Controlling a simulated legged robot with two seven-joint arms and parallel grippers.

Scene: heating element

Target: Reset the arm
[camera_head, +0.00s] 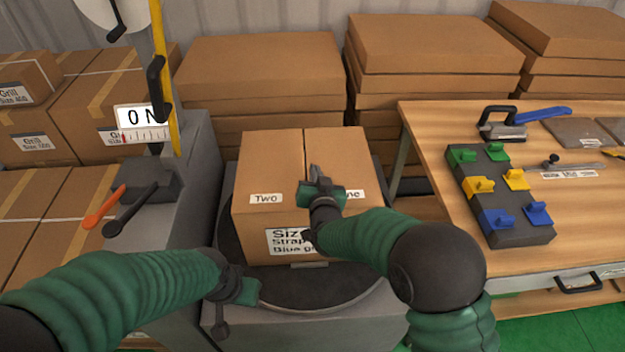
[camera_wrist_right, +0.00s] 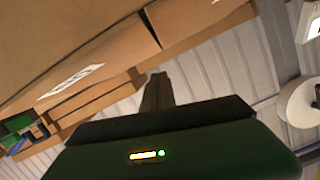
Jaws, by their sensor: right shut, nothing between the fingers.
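My right arm comes in from the lower right in the head view. Its gripper (camera_head: 315,175) is shut and empty, in front of or over the top of a cardboard box (camera_head: 262,175) labelled "Two" at the left; I cannot tell whether it touches the box. In the right wrist view the shut fingers (camera_wrist_right: 157,88) point up past a cardboard surface. My left arm comes in from the lower left. Its gripper (camera_head: 240,292) is low by the front left of the box, over the dark round plate (camera_head: 320,297); I cannot tell whether its jaws are open.
A wooden table (camera_head: 425,122) stands at right with a dark block of green, yellow and blue clips (camera_head: 500,195) and a blue-handled tool (camera_head: 525,118). A grey machine with orange (camera_head: 103,206) and black levers is at left. Stacked cartons (camera_head: 262,75) fill the back.

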